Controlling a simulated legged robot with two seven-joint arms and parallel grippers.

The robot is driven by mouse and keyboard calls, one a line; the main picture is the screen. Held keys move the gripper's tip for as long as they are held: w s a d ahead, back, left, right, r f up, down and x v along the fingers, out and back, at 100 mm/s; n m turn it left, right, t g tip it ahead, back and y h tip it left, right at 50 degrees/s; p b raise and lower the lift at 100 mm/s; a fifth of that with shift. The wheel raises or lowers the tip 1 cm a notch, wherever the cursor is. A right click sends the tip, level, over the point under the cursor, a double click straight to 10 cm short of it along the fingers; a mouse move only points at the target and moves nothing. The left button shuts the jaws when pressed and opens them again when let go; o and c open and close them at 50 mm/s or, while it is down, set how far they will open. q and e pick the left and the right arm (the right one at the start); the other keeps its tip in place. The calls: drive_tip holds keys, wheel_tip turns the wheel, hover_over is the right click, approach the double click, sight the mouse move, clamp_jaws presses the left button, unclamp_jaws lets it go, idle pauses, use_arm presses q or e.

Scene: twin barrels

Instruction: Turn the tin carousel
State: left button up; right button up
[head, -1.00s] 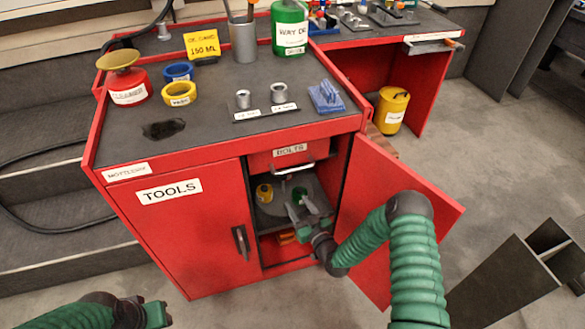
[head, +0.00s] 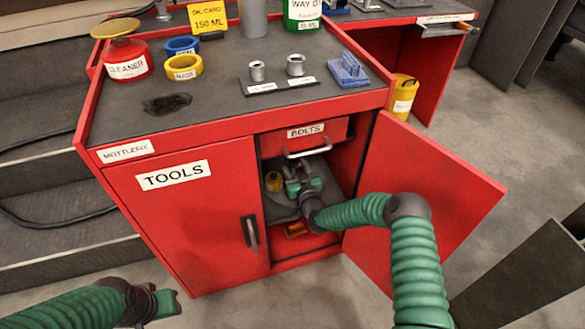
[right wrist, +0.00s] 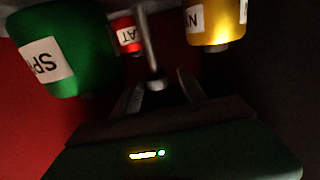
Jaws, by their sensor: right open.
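The carousel (head: 277,211) is a dark grey disc inside the open right side of the red cabinet. A yellow tin (head: 273,182) stands on its left part; it also shows in the right wrist view (right wrist: 217,22). That view appears upside down and shows a green tin (right wrist: 70,60) and a small red tin (right wrist: 128,36). A thin grey post (right wrist: 148,45) stands among the tins. My right gripper (head: 303,187) is inside the cabinet over the carousel, open, its fingers either side of the post's end. Contact cannot be told. My left gripper (head: 168,303) is outside, low left, its jaws unclear.
The cabinet door (head: 425,205) stands open at the right, beside my right forearm. The bolts drawer (head: 305,132) with its handle is just above my right gripper. The TOOLS door (head: 190,220) is closed at left. An orange item (head: 296,229) lies below the carousel.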

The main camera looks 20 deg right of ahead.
drive_tip(key=shift+w+d, duration=0.3)
drive_tip(key=shift+w, duration=0.2)
drive_tip(key=shift+a, duration=0.15)
drive_tip(key=shift+r, duration=0.1)
drive_tip(key=shift+c, duration=0.9)
clamp_jaws()
drive_tip(key=shift+f, duration=0.2)
